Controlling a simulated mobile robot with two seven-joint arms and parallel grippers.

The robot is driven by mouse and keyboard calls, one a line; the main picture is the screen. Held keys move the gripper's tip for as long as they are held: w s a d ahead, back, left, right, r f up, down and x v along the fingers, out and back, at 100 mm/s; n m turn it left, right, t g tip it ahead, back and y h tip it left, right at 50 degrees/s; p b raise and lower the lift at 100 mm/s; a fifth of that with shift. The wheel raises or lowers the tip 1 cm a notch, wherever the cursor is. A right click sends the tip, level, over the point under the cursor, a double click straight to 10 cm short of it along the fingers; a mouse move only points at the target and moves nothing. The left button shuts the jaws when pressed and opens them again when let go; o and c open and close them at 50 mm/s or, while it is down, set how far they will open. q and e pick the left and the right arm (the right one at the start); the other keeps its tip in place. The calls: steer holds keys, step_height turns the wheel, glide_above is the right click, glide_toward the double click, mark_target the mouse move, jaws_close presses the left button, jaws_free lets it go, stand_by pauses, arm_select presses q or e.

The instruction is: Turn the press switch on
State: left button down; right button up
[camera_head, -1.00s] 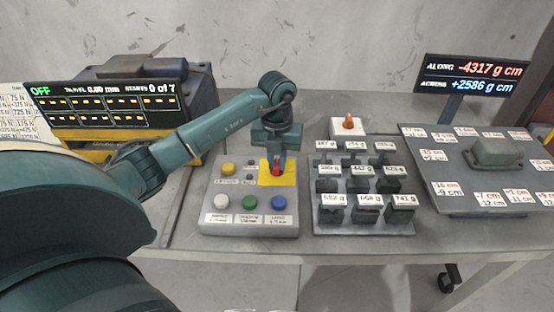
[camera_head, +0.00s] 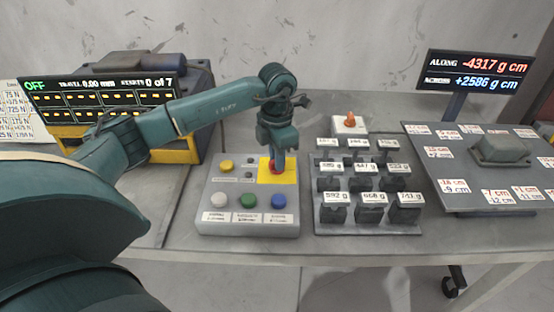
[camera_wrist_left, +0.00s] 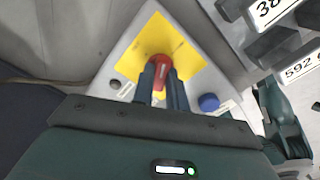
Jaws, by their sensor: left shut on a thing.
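A grey control box (camera_head: 214,187) stands on the table with a yellow plate (camera_head: 292,176) at its back right. On the plate is a red knob (camera_head: 274,171), which I take to be the press switch; it also shows in the left wrist view (camera_wrist_left: 161,66). My left gripper (camera_head: 277,166) comes down from above. Its fingers (camera_wrist_left: 163,82) are shut on the red knob and hide part of it. The display (camera_head: 100,98) at the left reads OFF in green, with travel 0.00 mm. My right gripper is not seen.
The box also bears a yellow button (camera_head: 227,166) and white (camera_head: 219,201), green (camera_head: 248,201) and blue (camera_head: 278,201) buttons. Labelled weights (camera_head: 365,184) stand close on the right. Behind them is a white block with an orange piece (camera_head: 349,122). A tilted plate (camera_head: 459,187) stands farther right.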

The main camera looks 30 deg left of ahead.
arm_select(q)
steer(key=m+b, duration=0.1)
steer(key=m, duration=0.4)
steer(key=shift+m+b, duration=0.35)
steer(key=shift+m, duration=0.05)
stand_by(0.4)
steer(key=c, duration=1.4)
jaws_free()
step_height(320, 180, up, 13)
